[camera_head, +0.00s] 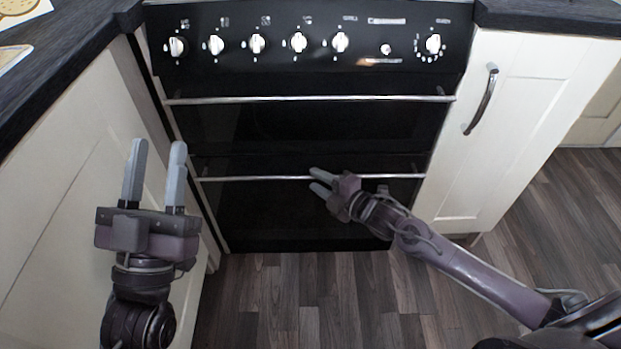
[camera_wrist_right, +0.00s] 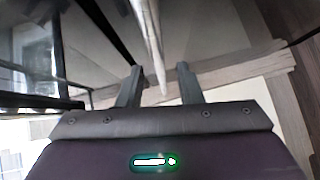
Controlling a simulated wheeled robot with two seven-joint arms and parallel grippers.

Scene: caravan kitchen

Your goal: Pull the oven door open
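The black oven has an upper door (camera_head: 300,122) and a lower door (camera_head: 270,215), both closed, each with a long silver bar handle. My right gripper (camera_head: 315,179) is at the middle of the lower handle (camera_head: 250,178), its fingers one above and one below the bar's line. In the right wrist view the handle (camera_wrist_right: 150,50) runs between the two parted fingers (camera_wrist_right: 160,80), with a gap visible on each side. Whether the bar sits fully between the fingertips is hard to tell. My left gripper (camera_head: 156,158) is open and empty, left of the oven before the left cabinet.
A control panel (camera_head: 310,40) with several white knobs tops the oven. A cream cabinet (camera_head: 520,120) with a curved handle (camera_head: 481,100) stands at right, another cream cabinet (camera_head: 60,190) at left. The wooden floor (camera_head: 290,295) before the oven is clear apart from my arms.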

